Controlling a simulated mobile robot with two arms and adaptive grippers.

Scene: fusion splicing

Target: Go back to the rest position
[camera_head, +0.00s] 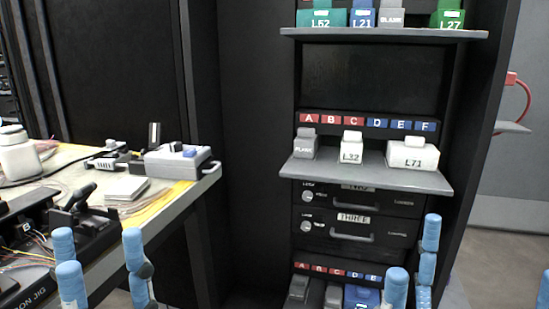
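My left gripper (100,262) shows at the lower left as upright blue padded fingers, spread apart with nothing between them. It is in front of the workbench's near edge. My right gripper (470,278) shows at the lower right, in front of the shelf rack. Its blue fingers also stand apart and hold nothing that I can see. One of its fingers is cut off by the right edge. The palms and arms of both grippers are mostly out of the picture.
The workbench (205,184) at left carries a grey device (177,160), a white bottle (17,152) and a black splicing jig (84,232). The rack's middle shelf (370,177) juts out with labelled boxes, L32 (351,147) and L71 (412,153). Drawers (352,226) sit below.

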